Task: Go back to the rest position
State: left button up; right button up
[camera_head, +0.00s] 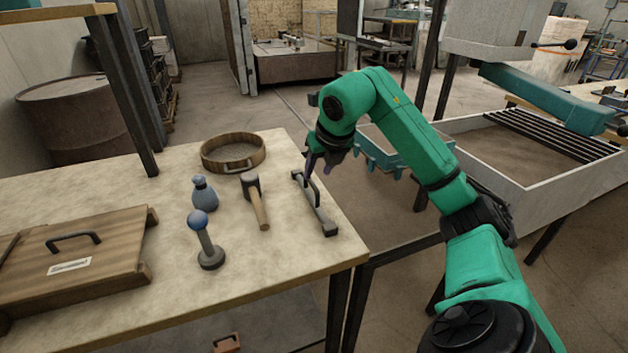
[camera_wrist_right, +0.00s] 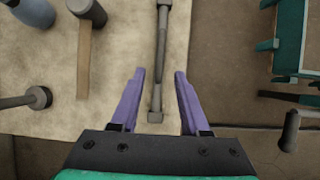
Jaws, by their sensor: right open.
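My right gripper (camera_head: 312,166) is over the right part of the workbench (camera_head: 290,262), at the far end of a grey metal bar tool with a raised handle (camera_head: 318,207). In the right wrist view the gripper (camera_wrist_right: 159,73) has its two purple fingers spread apart, with nothing clamped between them. The bar tool (camera_wrist_right: 162,40) lies on the bench and appears lengthwise between the fingers, with clear gaps on both sides. Whether the fingertips are above it or beside it in height I cannot tell. My left gripper is not in view.
Left of the bar tool are a wooden-handled mallet (camera_head: 259,207), a blue-grey bottle (camera_head: 204,194), a blue-knobbed tool (camera_head: 206,242), and a round sieve (camera_head: 233,151). A wooden box lid (camera_head: 70,265) lies at left. A framed bin (camera_head: 535,185) stands at right.

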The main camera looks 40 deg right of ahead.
jog(key=v, duration=0.5)
jog(key=shift+f, duration=0.1)
